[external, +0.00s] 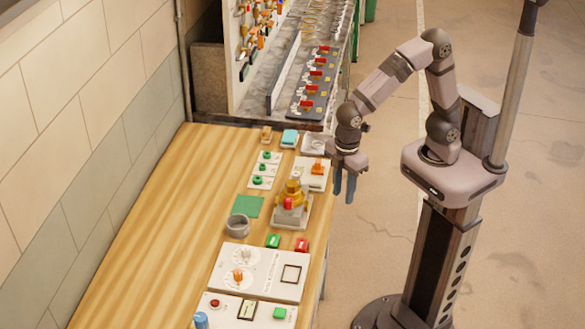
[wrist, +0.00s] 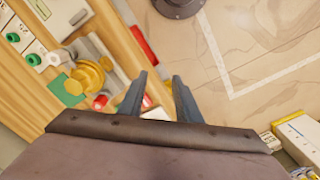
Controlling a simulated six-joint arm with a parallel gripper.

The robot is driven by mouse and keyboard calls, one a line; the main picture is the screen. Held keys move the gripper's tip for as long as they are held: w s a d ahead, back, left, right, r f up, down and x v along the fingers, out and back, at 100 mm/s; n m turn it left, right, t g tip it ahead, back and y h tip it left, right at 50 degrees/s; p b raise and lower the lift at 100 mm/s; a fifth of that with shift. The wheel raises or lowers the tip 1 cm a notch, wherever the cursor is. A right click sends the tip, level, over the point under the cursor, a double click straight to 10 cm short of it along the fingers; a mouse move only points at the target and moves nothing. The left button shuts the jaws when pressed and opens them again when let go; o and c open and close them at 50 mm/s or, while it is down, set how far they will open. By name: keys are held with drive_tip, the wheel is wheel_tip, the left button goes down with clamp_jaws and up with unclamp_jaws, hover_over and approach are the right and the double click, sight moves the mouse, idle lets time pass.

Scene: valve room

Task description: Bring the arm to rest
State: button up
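My gripper (external: 345,188) hangs with its fingers pointing down beside the right edge of the wooden bench (external: 150,220) in the external view. In the wrist view my gripper (wrist: 159,84) has its two blue-grey fingers spread apart, with nothing held between them. My arm reaches from its column towards the bench, its elbow bent and raised. The brass valve (external: 292,190) on its grey base stands on the bench to the left of my gripper, apart from it. The brass valve also shows in the wrist view (wrist: 90,77), left of the fingers.
White panels with green knobs (external: 262,170) and an orange handle (external: 318,167) lie near the valve. A grey cup (external: 237,225), green mat (external: 247,206) and control panel (external: 260,272) are nearer the front. A rack (external: 315,85) stands behind. Floor right of the bench is open.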

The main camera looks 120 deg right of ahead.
drive_tip(key=s+a+f+m, duration=0.1)
drive_tip(key=s+a+f, duration=0.15)
drive_tip(key=s, duration=0.35)
drive_tip(key=s+a+f, duration=0.1)
drive_tip(key=s+a, duration=0.2)
drive_tip(key=s, duration=0.3)
wheel_tip(320, 180, down, 39)
drive_tip(key=b, duration=3.8)
drive_tip(key=shift+w+d+r+b, duration=0.15)
drive_tip(key=shift+w+d+b, duration=0.1)
drive_tip(key=shift+b, duration=0.05)
